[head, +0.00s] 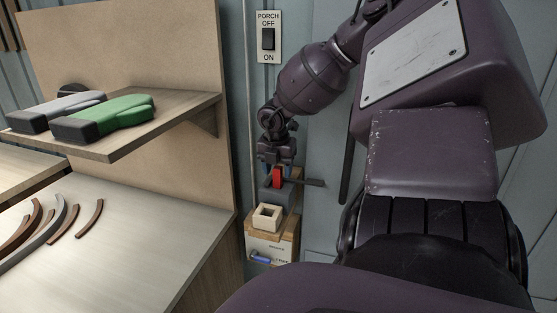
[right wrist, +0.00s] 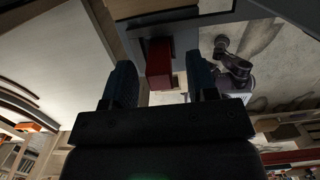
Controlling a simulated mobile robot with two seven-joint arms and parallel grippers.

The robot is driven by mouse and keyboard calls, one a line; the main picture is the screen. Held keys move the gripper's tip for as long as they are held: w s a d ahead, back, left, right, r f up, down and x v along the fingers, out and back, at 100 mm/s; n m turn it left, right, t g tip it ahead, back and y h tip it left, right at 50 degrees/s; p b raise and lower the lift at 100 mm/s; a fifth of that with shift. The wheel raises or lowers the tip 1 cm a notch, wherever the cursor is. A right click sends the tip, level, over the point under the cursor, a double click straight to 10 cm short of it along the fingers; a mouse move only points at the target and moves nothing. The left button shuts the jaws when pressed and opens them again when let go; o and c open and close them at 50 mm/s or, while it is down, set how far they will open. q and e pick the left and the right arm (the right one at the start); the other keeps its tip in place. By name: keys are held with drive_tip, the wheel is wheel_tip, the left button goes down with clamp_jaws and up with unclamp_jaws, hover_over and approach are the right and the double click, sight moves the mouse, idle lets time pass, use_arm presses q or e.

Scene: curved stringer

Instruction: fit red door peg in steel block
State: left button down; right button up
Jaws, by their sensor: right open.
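The red door peg (head: 278,177) stands upright at a dark grey block (head: 267,182), which looks like the steel block. Its lower end is hidden, so I cannot tell how deep it sits. My right gripper (head: 276,158) is just above the peg, pointing down. In the right wrist view the red peg (right wrist: 159,62) shows between the two spread fingers of my right gripper (right wrist: 161,72), with gaps on both sides. The grey block (right wrist: 186,40) shows beyond it. My left gripper is not in view.
A pale square socket (head: 267,218) on a wooden box stands in front of the block. A dark lever (head: 314,183) sticks out to the right.

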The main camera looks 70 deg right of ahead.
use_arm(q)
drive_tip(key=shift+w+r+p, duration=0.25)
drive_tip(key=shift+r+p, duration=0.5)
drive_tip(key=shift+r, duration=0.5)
use_arm(e)
drive_tip(key=r, duration=0.6)
drive_tip(key=a+r, duration=0.1)
drive_tip(key=r, duration=0.1)
drive_tip(key=shift+s+a+r, duration=0.1)
drive_tip(key=shift+r, duration=0.3)
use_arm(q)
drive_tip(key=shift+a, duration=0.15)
use_arm(e)
drive_tip(key=shift+a+f, duration=0.1)
